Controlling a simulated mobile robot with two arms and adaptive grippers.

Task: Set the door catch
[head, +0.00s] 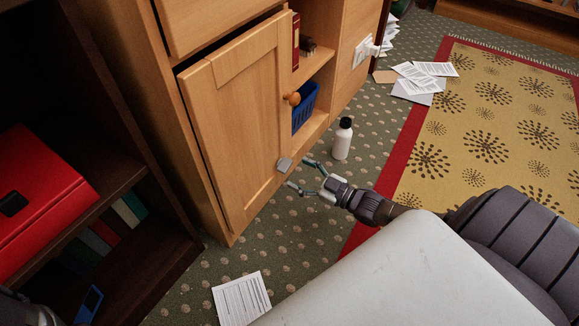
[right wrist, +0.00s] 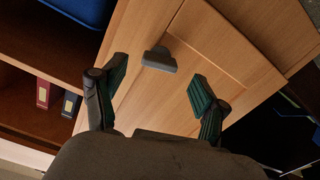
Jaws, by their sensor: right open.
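The door catch (head: 284,165) is a small grey piece on the lower right part of the wooden cabinet door (head: 235,120). The door has a round orange knob (head: 292,98), and a dark gap shows along its top edge. My right gripper (head: 297,174) is open and empty, with its fingers pointing at the door beside the catch. In the right wrist view the catch (right wrist: 159,60) lies ahead, between the lines of the two spread fingers (right wrist: 160,82); I see no grip on it.
A white bottle with a black cap (head: 343,140) stands on the carpet near my right gripper. A blue basket (head: 304,108) sits in the open shelf. Papers (head: 242,299) lie on the floor. A dark shelf with a red box (head: 45,190) stands at left.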

